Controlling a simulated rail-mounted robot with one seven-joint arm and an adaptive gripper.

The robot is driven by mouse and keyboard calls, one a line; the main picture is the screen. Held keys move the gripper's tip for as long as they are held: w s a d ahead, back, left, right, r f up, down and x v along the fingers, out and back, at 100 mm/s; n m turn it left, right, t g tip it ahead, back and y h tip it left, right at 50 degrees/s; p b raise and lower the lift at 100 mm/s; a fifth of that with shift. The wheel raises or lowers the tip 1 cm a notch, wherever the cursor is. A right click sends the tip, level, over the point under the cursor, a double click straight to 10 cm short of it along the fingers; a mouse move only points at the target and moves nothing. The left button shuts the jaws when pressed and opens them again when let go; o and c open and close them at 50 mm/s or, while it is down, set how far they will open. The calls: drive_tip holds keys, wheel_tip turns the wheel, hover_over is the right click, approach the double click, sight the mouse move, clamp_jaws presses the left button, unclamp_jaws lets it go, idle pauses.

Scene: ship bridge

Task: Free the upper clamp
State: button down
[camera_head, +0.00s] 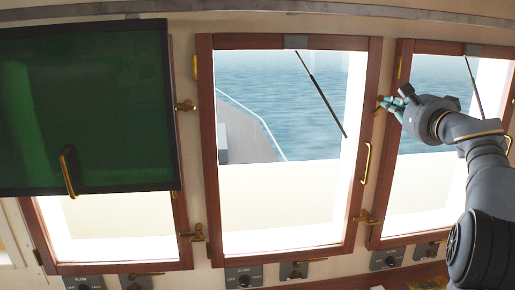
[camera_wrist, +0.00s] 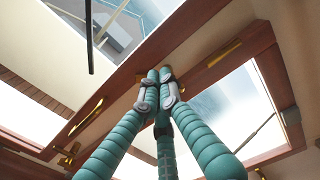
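The upper clamp (camera_head: 378,111) is a small brass fitting on the post between the middle and right windows, high on the middle window's right side. My gripper (camera_head: 386,102) is right at it, and its teal fingers hide most of the clamp. In the wrist view my gripper (camera_wrist: 159,74) has its fingertips close together against the wooden frame, with a bit of brass showing beside them. Whether the fingers hold the clamp is hidden. The middle window (camera_head: 209,150) looks closed in its brown frame.
A lower brass clamp (camera_head: 366,218) sits lower on the same post. A curved brass handle (camera_head: 366,163) projects from the middle window's right frame. A green-black screen (camera_head: 100,110) hangs over the left window. Switch panels (camera_head: 244,277) line the sill below.

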drive_tip(key=shift+d+f+b, duration=0.1)
drive_tip(key=shift+f+b, duration=0.6)
drive_tip(key=shift+b, duration=0.55)
drive_tip(key=shift+a+f, duration=0.15)
drive_tip(key=shift+a, duration=0.05)
drive_tip(key=s+b, duration=0.3)
drive_tip(key=s, duration=0.3)
drive_tip(key=shift+d, duration=0.25)
idle(0.4)
